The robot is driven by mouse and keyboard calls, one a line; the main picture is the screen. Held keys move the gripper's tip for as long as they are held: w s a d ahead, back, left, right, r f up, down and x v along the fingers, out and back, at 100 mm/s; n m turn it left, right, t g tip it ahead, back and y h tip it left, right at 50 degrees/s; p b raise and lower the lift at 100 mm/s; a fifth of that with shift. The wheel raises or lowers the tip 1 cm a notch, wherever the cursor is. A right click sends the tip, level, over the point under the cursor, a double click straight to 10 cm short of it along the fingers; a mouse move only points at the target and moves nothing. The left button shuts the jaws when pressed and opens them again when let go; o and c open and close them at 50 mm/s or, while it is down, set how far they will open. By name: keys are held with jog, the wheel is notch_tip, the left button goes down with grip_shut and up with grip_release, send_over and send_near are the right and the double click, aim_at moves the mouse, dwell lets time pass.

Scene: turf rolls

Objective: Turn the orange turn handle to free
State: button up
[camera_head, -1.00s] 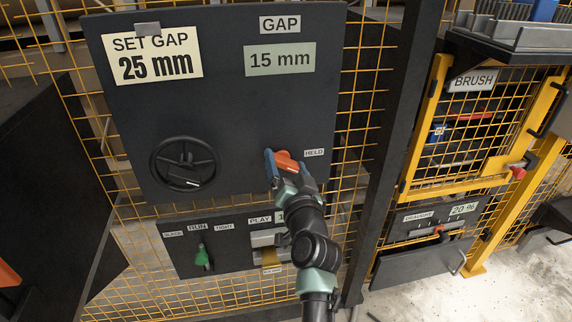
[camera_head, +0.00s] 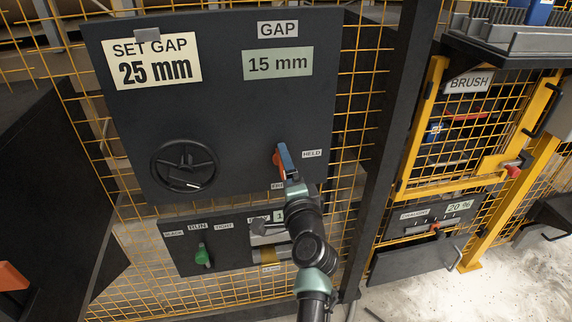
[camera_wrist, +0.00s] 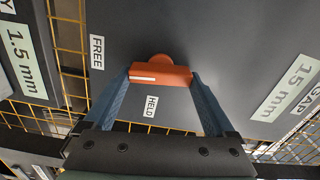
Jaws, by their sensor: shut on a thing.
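The orange turn handle (camera_head: 277,158) sits on the lower right of the dark panel (camera_head: 230,120). In the wrist view the handle (camera_wrist: 165,75) lies crosswise between the two blue fingers of my gripper (camera_wrist: 160,80), which is shut on its ends. A white line marks the handle's left end there, on the side of the FREE label (camera_wrist: 97,52). The HELD label (camera_wrist: 151,107) is below the handle. In the head view my gripper (camera_head: 281,158) stands nearly upright over the handle, hiding part of it. HELD (camera_head: 312,154) is to its right; FREE (camera_head: 277,186) is below, partly covered.
A black handwheel (camera_head: 183,165) is left of the handle. The GAP display (camera_head: 278,64) reads 15 mm and a card (camera_head: 152,61) reads SET GAP 25 mm. A lower panel (camera_head: 225,245) with a green lever (camera_head: 202,255) is below. Yellow mesh surrounds the panels.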

jog(key=shift+m, duration=0.7)
jog(key=shift+f, duration=0.1)
jog(key=o, duration=1.1)
jog(key=shift+c, duration=0.2)
jog(key=s+d+p, duration=0.2)
jog(key=s, duration=1)
jog(key=shift+s+d, duration=0.3)
jog(key=shift+s, duration=0.1)
